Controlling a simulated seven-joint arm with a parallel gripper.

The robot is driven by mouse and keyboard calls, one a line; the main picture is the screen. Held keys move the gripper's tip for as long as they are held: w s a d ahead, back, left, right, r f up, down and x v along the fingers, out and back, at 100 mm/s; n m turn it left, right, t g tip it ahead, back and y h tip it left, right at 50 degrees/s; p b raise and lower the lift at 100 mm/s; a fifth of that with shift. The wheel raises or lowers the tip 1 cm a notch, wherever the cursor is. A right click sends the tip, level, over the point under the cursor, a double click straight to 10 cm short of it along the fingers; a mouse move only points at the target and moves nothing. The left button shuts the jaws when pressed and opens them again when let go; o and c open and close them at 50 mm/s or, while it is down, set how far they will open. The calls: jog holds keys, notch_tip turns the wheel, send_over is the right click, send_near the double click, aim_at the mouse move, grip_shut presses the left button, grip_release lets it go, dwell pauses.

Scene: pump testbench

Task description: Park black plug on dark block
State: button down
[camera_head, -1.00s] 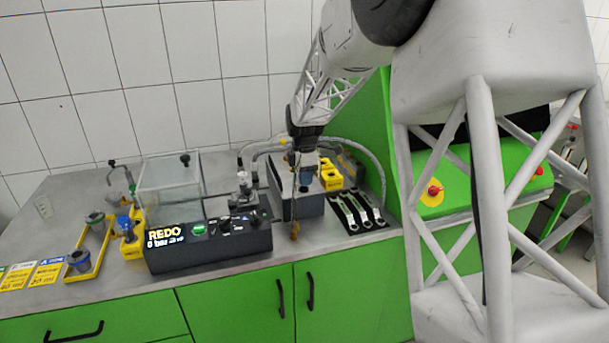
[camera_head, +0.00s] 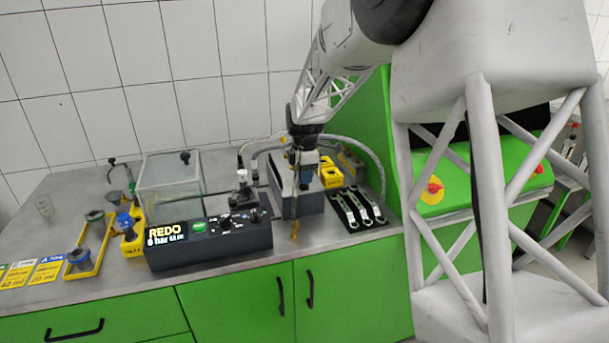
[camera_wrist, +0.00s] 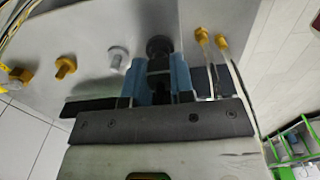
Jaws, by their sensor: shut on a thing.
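My gripper (camera_head: 306,180) points down over the dark block (camera_head: 312,208) in the head view. In the wrist view, the gripper's blue finger pads (camera_wrist: 160,82) are shut on the black plug (camera_wrist: 158,47), whose round dark end shows between and beyond the pads. The light grey surface beyond the fingers carries yellow fittings (camera_wrist: 66,66) and a grey fitting (camera_wrist: 118,56). In the head view the plug is hidden by the gripper. I cannot tell whether it touches the block.
A black control box (camera_head: 210,243) with a lit display stands left of the block. A yellow holder (camera_head: 330,175) and a black tool tray (camera_head: 357,210) are on its right. Hoses (camera_head: 345,143) arch behind the gripper. A clear tank (camera_head: 168,185) stands further left.

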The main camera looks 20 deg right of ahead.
jog(key=shift+f, duration=0.6)
dwell(1.6)
jog(key=c, duration=0.9)
grip_release()
jog(key=shift+r, duration=0.1)
jog(key=shift+r, duration=3.45)
